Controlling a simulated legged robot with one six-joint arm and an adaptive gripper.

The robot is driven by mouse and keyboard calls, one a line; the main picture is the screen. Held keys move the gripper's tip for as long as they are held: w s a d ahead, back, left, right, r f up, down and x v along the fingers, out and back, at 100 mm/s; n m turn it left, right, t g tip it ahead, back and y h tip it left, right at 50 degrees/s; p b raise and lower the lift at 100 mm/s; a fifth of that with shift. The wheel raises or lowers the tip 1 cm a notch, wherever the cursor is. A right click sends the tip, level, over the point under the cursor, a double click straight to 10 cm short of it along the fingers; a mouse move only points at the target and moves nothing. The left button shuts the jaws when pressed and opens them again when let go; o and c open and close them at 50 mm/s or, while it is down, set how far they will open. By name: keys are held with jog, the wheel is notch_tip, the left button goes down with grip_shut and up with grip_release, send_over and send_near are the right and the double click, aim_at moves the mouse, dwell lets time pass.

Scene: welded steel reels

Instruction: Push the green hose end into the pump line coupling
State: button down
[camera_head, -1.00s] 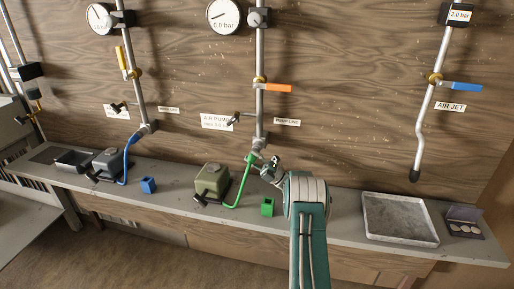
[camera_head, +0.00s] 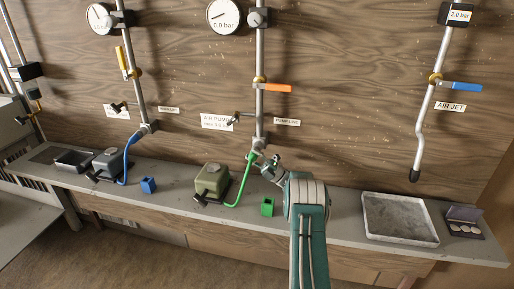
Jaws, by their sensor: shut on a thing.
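The green hose (camera_head: 241,190) rises from the olive pump box (camera_head: 212,179) on the bench. Its upper end is at my gripper (camera_head: 256,158), just below the pump line coupling (camera_head: 259,143) at the foot of the middle steel pipe. My gripper is small in view and comes up from the lower right, shut on the hose end. The hose end and coupling look touching or nearly so; I cannot tell whether the end is seated inside.
A green block (camera_head: 267,207) stands on the bench below my gripper. An orange-handled valve (camera_head: 277,88) is on the pipe above. A blue hose (camera_head: 127,160) joins the left pipe. A grey tray (camera_head: 399,219) lies to the right.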

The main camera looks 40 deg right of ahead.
jog(key=shift+w+d, duration=0.15)
jog(key=shift+d, duration=0.05)
jog(key=shift+c, duration=1.4)
grip_release()
jog(key=shift+o, duration=1.4)
